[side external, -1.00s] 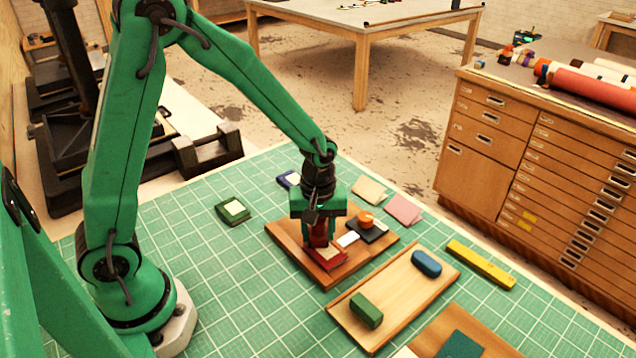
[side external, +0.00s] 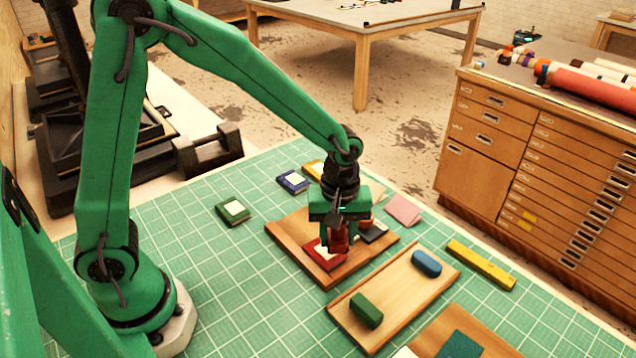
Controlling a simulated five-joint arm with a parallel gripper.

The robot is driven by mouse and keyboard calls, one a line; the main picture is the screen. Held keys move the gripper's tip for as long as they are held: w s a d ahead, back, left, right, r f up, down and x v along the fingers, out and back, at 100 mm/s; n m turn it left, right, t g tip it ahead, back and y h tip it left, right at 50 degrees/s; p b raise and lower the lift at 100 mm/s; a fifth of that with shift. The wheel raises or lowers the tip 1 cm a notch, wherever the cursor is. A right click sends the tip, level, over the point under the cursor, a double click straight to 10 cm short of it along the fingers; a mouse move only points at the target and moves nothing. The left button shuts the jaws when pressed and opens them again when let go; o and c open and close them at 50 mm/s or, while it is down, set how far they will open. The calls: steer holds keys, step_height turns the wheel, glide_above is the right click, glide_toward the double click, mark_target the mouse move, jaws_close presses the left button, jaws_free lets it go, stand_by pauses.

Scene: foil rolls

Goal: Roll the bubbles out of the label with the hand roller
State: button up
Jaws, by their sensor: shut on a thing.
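My gripper (side external: 337,240) is over the brown wooden board, shut on a red piece (side external: 339,234) that appears to be the hand roller. The fingers hide much of it. A red book-like block (side external: 325,261) lies flat on the board just below and left of the fingers. A pale patch on its top, likely the label, is partly covered by the gripper. I cannot tell whether the roller touches it, and bubbles are too small to see.
The brown board (side external: 287,250) also bears a dark block (side external: 375,233) at its right. A light wooden tray (side external: 395,290) with a green block (side external: 366,310) and a blue rounded block (side external: 427,263) lies in front.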

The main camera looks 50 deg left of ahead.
steer(key=shift+r, duration=2.3)
